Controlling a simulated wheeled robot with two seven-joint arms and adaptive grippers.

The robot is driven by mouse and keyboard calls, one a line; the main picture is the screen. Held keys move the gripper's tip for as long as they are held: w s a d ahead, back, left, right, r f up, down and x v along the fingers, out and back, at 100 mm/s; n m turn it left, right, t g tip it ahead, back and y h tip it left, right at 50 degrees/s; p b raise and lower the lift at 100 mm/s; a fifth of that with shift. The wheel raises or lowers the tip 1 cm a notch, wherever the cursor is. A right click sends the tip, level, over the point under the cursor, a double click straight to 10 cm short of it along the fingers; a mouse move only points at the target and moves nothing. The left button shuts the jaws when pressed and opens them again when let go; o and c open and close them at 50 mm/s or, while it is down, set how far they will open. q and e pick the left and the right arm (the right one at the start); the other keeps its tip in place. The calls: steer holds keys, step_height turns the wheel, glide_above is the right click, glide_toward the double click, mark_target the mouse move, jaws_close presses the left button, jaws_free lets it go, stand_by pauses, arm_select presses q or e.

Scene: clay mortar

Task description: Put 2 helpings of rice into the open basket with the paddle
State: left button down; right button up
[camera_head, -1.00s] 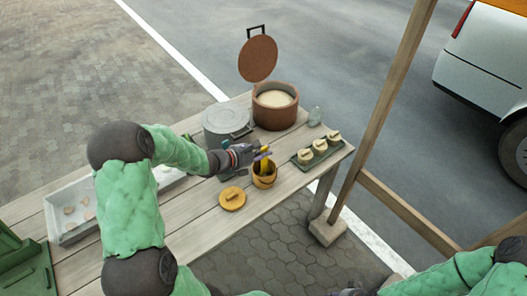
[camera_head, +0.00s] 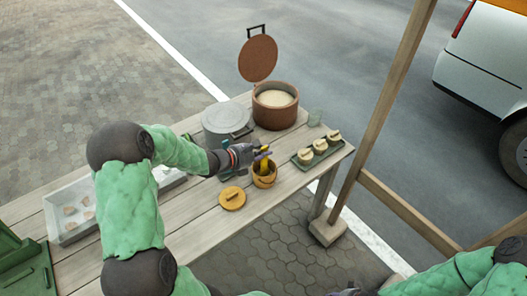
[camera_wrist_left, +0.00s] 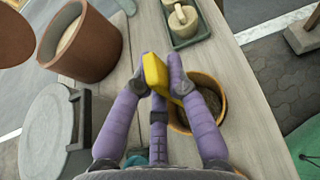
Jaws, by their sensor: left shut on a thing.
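My left gripper (camera_head: 258,152) is shut on the yellow paddle (camera_wrist_left: 156,74). The paddle slants down to the open basket (camera_head: 265,180), and its lower end is at the basket's near side in the left wrist view, partly behind a finger. The basket (camera_wrist_left: 221,85) stands upright on the table; its visible inside is dark, and I see no rice there. Pale rice (camera_head: 274,98) fills the brown pot (camera_head: 275,117), whose lid (camera_head: 258,58) is raised. My right gripper is at most a dark bit at the bottom edge of the head view, too cut off to read.
A loose basket lid (camera_head: 232,198) lies left of the basket. A green tray (camera_head: 325,155) with lidded baskets is to its right. A grey lidded pot (camera_head: 226,117) and a glass (camera_head: 315,117) stand behind. A wooden post (camera_head: 381,105) rises at the right.

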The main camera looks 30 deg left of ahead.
arm_select(q)
step_height(320, 180, up, 13)
steer(key=p, duration=1)
stand_by(1.2)
